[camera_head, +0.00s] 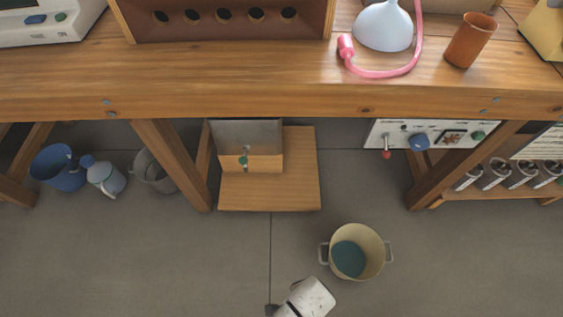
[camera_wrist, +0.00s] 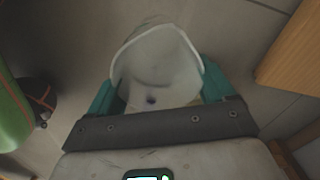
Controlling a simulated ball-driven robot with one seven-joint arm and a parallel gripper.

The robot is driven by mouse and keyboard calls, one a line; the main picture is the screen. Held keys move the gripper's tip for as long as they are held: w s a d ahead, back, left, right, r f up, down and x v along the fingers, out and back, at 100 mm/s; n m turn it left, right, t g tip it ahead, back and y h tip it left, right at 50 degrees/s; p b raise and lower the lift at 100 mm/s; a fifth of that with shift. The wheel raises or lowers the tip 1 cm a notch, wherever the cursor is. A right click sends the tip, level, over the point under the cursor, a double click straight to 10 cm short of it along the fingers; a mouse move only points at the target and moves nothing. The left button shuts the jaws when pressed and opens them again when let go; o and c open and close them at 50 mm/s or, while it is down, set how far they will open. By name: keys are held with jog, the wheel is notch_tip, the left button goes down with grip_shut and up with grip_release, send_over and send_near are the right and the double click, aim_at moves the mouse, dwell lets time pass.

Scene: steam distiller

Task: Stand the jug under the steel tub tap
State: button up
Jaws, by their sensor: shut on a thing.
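My gripper (camera_wrist: 160,86) has its teal fingers on either side of a pale, translucent, open-topped vessel, which looks like the jug (camera_wrist: 160,55), in the wrist view. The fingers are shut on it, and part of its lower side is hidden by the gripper. I cannot make out the held jug in the head view. The steel tub (camera_head: 247,133) stands under the workbench on a low wooden stand. Its tap (camera_head: 243,160), with a green knob, is on the tub's front side. The wooden stand (camera_head: 290,190) is bare below and to the right of the tap.
A blue bucket (camera_head: 62,176), a pale spouted can (camera_head: 104,178) and a grey bucket (camera_head: 150,172) stand at left. Bench legs (camera_head: 172,165) flank the stand.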

jog(key=w+d+r+n+p, duration=0.4)
jog(key=w+r+p, duration=0.3)
jog(key=r, duration=0.7)
jog(key=w+d+r+n+p, duration=0.5)
jog(key=w+r+p, duration=0.2)
jog(key=r+p, duration=0.4)
jog(key=w+d+r+n+p, duration=0.4)
jog(key=w+r+p, duration=0.3)
jog(key=r, duration=1.1)
jog(key=shift+w+d+r+p, duration=0.15)
jog(key=shift+d+r+p, duration=0.1)
jog(key=shift+p, duration=1)
